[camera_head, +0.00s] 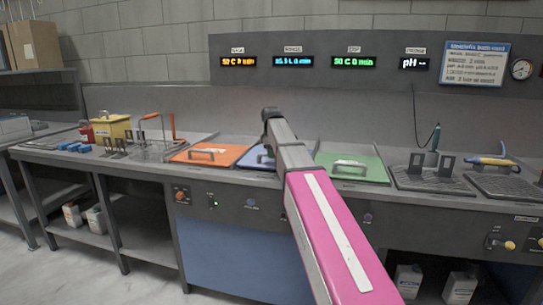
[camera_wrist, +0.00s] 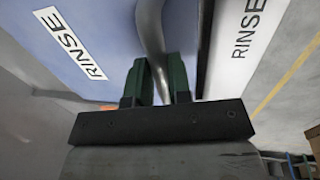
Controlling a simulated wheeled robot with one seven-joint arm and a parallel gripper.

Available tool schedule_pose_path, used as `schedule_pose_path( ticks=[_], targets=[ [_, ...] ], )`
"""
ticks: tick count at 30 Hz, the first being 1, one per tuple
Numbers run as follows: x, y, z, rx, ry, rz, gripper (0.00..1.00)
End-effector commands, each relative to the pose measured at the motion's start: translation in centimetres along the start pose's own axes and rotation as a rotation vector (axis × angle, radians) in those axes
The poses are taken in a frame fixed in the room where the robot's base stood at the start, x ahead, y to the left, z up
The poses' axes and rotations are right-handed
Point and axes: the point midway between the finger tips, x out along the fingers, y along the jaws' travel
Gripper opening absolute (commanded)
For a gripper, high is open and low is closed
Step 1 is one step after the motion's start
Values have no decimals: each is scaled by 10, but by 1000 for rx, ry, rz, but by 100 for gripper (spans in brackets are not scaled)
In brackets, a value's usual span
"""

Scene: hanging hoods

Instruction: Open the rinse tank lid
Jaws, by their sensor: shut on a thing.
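The rinse tank lid (camera_head: 256,158) is the blue panel in the counter, between the orange and green lids. My arm covers much of it in the head view, and it looks flat there. In the wrist view the blue lid (camera_wrist: 95,25) carries a white RINSE label (camera_wrist: 70,43). Its grey metal handle (camera_wrist: 150,20) runs down between the green fingers of my gripper (camera_wrist: 161,70), which is shut on it. My gripper's fingers are hidden behind my arm in the head view.
An orange lid (camera_head: 212,154) lies to the left and a green lid (camera_head: 352,167) to the right, both with handles. Further left stand a wire rack (camera_head: 155,150) and a yellow box (camera_head: 112,129). Dark grates (camera_head: 430,181) lie at right. Displays (camera_head: 293,62) hang on the back panel.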

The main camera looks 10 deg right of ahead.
Motion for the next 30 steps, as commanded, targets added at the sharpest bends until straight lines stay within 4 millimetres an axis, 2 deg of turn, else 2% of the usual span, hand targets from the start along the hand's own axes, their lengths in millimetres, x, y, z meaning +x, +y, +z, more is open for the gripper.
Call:
schedule_pose_path(
  ticks=[1,9,18,24,30],
  targets=[
    [2,19,-2,1,-1,1,0],
    [19,102,-3,1,-1,2,0],
    [34,182,-2,1,-1,2,0],
    [41,212,-1,1,-1,3,0],
    [44,224,-1,0,-1,3,0]
  ],
)
